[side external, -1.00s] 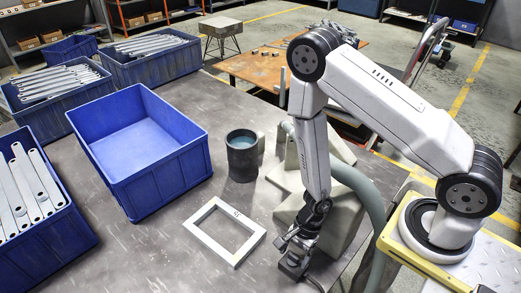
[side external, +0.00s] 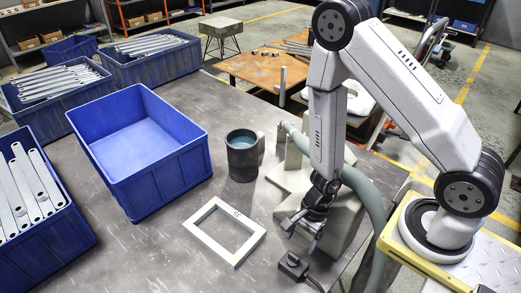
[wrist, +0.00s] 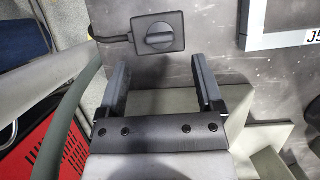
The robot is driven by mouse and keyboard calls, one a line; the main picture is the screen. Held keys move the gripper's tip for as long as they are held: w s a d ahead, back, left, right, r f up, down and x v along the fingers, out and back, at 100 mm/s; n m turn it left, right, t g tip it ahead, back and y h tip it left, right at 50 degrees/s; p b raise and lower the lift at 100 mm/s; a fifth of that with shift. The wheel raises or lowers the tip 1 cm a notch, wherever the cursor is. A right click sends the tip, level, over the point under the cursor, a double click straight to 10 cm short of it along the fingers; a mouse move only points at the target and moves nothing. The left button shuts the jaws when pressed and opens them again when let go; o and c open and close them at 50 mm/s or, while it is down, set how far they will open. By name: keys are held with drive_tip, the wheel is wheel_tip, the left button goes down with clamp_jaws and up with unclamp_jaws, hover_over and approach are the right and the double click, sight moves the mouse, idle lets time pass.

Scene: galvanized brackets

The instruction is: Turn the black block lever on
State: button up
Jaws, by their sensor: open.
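The black block (side external: 293,266) sits on the grey table near its front right edge, with a cable running from it. In the wrist view the block (wrist: 141,34) shows a round dial with a raised bar-shaped lever (wrist: 158,41) lying roughly left to right in the picture. My gripper (side external: 302,236) hangs above and behind the block, apart from it. In the wrist view its two fingers (wrist: 157,76) are spread with nothing between them, and the block lies just beyond the fingertips.
A pale rectangular frame (side external: 193,222) lies left of my gripper. A dark cup (side external: 242,164) and an empty blue bin (side external: 150,186) stand farther back. A beige fixture (side external: 345,222) and a green-grey hose (side external: 378,208) are close on the right.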

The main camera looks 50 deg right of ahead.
drive_tip(key=shift+v, duration=1.15)
drive_tip(key=shift+r, duration=0.15)
drive_tip(key=w+d+r+n+t+h, duration=0.1)
drive_tip(key=w+d+r+n+h, duration=0.1)
drive_tip(key=r+n, duration=0.6)
drive_tip(key=w+d+r+n+t+h, duration=0.1)
drive_tip(key=d+r+n, duration=0.3)
drive_tip(key=r+n, duration=0.5)
drive_tip(key=shift+w+r+n+t+h, duration=0.35)
drive_tip(key=shift+w+r+h, duration=0.2)
drive_tip(key=shift+w+h, duration=0.25)
